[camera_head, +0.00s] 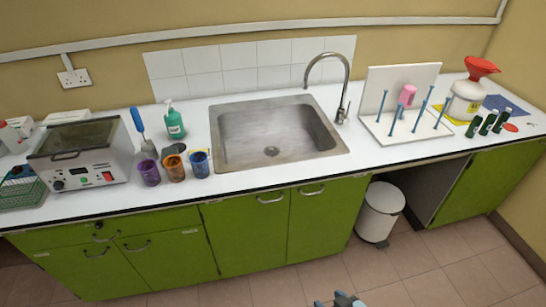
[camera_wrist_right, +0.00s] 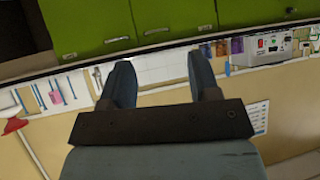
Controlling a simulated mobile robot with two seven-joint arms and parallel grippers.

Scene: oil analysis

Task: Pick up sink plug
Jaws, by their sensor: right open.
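The steel sink (camera_head: 230,125) is set in the white counter, with a dark round drain (camera_head: 271,151) in its floor. No sink plug can be made out for certain. A small dark grey object (camera_head: 173,149) lies on the counter left of the sink, partly hidden behind the cups; I cannot tell what it is. My right gripper (camera_head: 340,299) shows at the bottom edge of the head view, low in front of the cabinets and far from the sink. In the right wrist view my right gripper (camera_wrist_right: 162,75) is open with nothing between its fingers. My left gripper is not in view.
Purple, orange and blue cups (camera_head: 173,167) and a green bottle (camera_head: 174,123) stand left of the sink, beside a heater box (camera_head: 80,150). The tap (camera_head: 345,80) rises behind it. A white rack (camera_head: 405,130) stands right. A bin (camera_head: 380,210) stands below the counter.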

